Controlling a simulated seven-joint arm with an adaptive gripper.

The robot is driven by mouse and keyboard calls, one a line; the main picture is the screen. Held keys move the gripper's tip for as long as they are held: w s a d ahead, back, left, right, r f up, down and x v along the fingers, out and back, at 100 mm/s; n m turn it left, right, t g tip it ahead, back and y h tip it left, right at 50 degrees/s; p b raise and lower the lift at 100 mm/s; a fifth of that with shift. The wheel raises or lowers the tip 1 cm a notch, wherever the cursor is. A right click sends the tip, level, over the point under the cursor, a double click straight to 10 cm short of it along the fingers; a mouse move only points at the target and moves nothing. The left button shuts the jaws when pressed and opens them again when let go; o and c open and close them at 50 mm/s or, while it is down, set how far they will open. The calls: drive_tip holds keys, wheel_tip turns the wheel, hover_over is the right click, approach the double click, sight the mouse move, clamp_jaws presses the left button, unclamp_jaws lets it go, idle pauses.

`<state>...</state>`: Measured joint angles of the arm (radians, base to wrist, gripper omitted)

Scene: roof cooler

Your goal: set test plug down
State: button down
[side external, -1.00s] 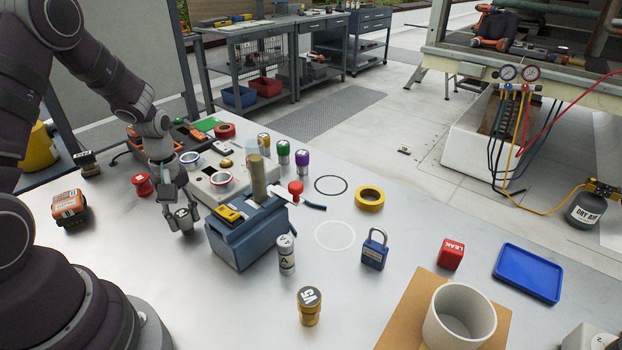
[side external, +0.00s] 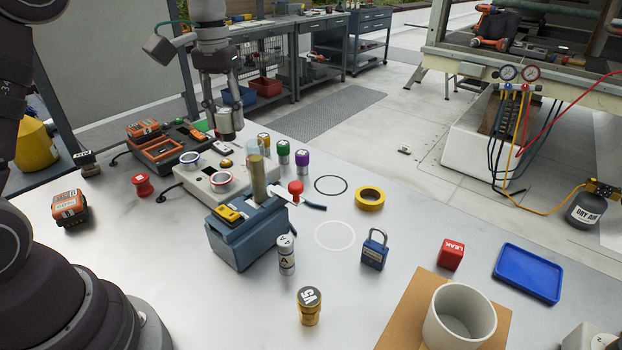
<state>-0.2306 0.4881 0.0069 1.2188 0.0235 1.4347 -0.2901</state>
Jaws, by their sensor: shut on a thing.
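My gripper (side external: 224,128) is raised over the far part of the bench, above and behind the light grey box (side external: 235,178). Its fingers point down and are shut on a small silver-grey cylinder, which I take for the test plug (side external: 231,122). The plug looks upright and clear of the bench top; the fingers partly cover it. A white circle outline (side external: 335,249) and a dark ring (side external: 331,193) lie on the bench to the right, both empty inside.
A yellow tape roll (side external: 369,198), blue padlock (side external: 374,250), red LEAK cube (side external: 451,254), blue tray (side external: 527,273) and white cup (side external: 459,326) stand rightward. The front-left bench is mostly clear.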

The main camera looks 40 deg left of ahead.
drive_tip(key=d+r+m, duration=0.3)
drive_tip(key=d+m, duration=0.3)
drive_tip(key=d, duration=0.1)
drive_tip(key=m, duration=0.2)
hover_over(354, 318)
wheel_tip(354, 318, down, 11)
wheel_tip(354, 318, down, 10)
drive_tip(key=shift+f, duration=0.1)
drive_tip(key=shift+f, duration=0.1)
drive_tip(key=c, duration=0.8)
unclamp_jaws()
